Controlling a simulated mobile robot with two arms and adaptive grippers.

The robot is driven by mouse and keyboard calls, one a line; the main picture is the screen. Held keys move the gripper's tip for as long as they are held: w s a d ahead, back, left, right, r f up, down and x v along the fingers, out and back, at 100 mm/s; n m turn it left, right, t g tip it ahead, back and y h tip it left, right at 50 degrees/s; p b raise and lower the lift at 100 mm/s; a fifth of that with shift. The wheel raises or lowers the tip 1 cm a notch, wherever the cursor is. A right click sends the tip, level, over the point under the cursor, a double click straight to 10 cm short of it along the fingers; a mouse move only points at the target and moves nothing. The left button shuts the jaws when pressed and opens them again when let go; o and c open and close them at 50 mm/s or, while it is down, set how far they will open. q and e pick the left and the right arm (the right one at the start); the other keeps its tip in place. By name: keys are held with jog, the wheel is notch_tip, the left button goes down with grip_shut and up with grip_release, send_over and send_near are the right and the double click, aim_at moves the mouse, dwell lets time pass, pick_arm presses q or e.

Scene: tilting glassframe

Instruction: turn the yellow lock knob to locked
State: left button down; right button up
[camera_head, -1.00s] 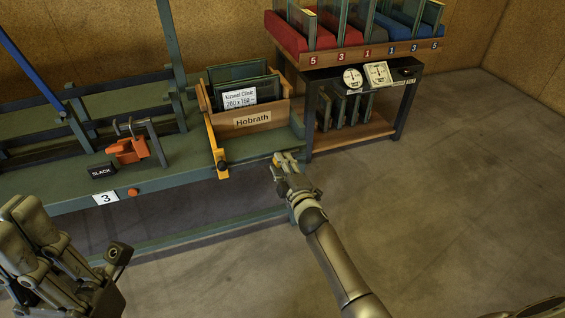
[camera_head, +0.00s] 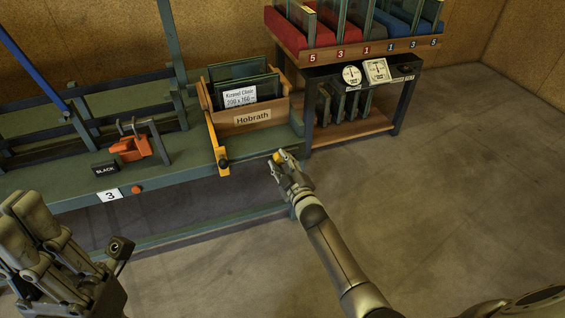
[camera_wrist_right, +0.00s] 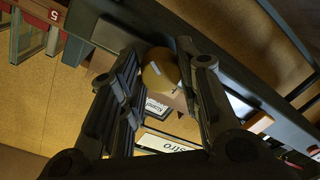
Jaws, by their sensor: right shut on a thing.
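The yellow lock knob (camera_head: 278,158) is at the right front end of the green bench, close to its edge. My right gripper (camera_head: 282,167) reaches it from the front and is shut on it. In the right wrist view the round knob (camera_wrist_right: 160,72) sits between the two dark fingers (camera_wrist_right: 158,95), with a small pale mark on its face. The fingers hide part of its sides, and I cannot read its lock position. My left gripper (camera_head: 38,245) is at the lower left, away from the knob; its jaw opening is unclear.
A wooden box labelled Hobrath (camera_head: 250,117) holds framed panes on the green bench (camera_head: 185,165), with a yellow bar (camera_head: 217,145) at its left. An orange clamp (camera_head: 130,148) stands further left. A rack with gauges (camera_head: 352,75) is behind right. The floor at right is clear.

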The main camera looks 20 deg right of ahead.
jog(key=shift+f, duration=0.1)
jog(key=o, duration=1)
jog(key=shift+s, duration=0.15)
jog(key=s, duration=1.1)
jog(key=shift+s+d+r, duration=0.35)
jog(key=shift+d, duration=0.05)
